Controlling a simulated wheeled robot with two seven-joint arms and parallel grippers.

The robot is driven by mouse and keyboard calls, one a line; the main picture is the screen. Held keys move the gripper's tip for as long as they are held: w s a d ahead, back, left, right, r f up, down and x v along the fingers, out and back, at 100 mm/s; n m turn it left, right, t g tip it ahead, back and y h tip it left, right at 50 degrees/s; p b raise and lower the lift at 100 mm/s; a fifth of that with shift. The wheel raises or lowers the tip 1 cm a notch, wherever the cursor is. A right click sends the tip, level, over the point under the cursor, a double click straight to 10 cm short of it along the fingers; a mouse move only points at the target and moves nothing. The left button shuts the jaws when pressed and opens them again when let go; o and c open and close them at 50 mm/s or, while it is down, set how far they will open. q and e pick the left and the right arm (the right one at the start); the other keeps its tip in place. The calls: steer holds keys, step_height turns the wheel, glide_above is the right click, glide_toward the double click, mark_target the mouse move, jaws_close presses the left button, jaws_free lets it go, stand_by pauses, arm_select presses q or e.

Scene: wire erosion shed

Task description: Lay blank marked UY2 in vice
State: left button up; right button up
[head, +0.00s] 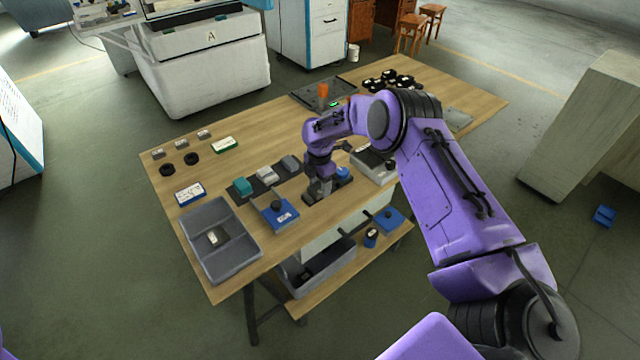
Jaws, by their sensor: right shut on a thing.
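My right gripper (324,190) points down over the front part of the wooden bench, just right of a blue fixture. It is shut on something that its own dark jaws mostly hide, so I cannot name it. The blue fixture (275,213) has a dark knob and a pale label, and may be the vice. A teal block (242,186), a pale grey block (266,173) and a darker grey block (290,163) stand in a row on a dark mat. No UY2 marking is readable. My left gripper is out of view.
Small grey blocks (181,143) and black rings (168,171) lie behind. A grey box (368,168) stands right of the gripper. An orange object (323,90) stands farther back.

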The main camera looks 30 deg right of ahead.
steer(key=shift+f, duration=0.1)
steer(key=o, duration=1.8)
steer(key=shift+r+p, duration=2.6)
steer(key=shift+r, duration=0.95)
